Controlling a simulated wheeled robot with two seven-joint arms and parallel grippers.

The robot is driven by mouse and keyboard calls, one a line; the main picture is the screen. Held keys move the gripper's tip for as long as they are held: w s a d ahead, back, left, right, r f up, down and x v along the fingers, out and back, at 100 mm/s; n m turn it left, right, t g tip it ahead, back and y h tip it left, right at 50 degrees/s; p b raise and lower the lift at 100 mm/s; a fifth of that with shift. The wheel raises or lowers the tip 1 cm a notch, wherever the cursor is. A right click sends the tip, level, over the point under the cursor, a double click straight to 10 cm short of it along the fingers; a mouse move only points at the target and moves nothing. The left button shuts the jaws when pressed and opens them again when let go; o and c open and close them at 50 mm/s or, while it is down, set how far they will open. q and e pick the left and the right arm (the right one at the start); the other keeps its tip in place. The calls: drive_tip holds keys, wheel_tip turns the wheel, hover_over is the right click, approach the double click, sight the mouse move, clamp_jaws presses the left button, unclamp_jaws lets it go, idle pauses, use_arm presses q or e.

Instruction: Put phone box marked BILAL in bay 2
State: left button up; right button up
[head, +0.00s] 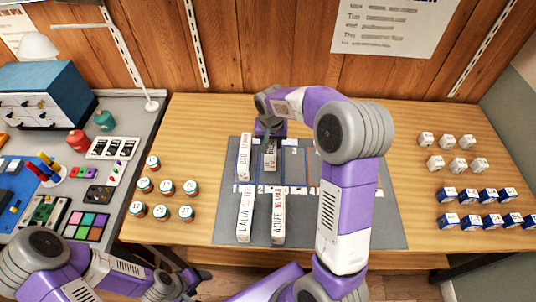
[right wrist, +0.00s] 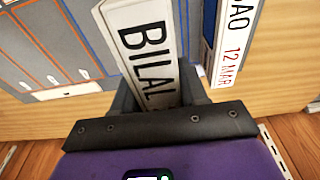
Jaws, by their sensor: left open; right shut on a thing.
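The white phone box marked BILAL (right wrist: 148,50) is held between the dark fingers of my right gripper (right wrist: 165,98), its name readable in the right wrist view. In the head view the right gripper (head: 268,138) reaches down over the back row of the grey bay mat (head: 395,225), and the held box (head: 270,160) is upright behind the label 2. Whether its foot touches the mat cannot be told. My left gripper (head: 185,284) is open and empty at the lower left, off the table's front edge.
A box marked DAO (head: 243,160) stands just left of the held box. Two more name boxes (head: 246,215) (head: 278,215) stand in the front row. Bays to the right look empty, partly behind my arm. Jars (head: 167,187) and small boxes (head: 475,195) flank the mat.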

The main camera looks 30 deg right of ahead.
drive_tip(key=shift+s+f, duration=0.1)
drive_tip(key=shift+f, duration=0.75)
drive_tip(key=shift+f+b, duration=0.8)
drive_tip(key=shift+f, duration=1.8)
drive_tip(key=shift+f, duration=0.15)
drive_tip(key=o, duration=1.3)
drive_tip(key=shift+c, duration=0.2)
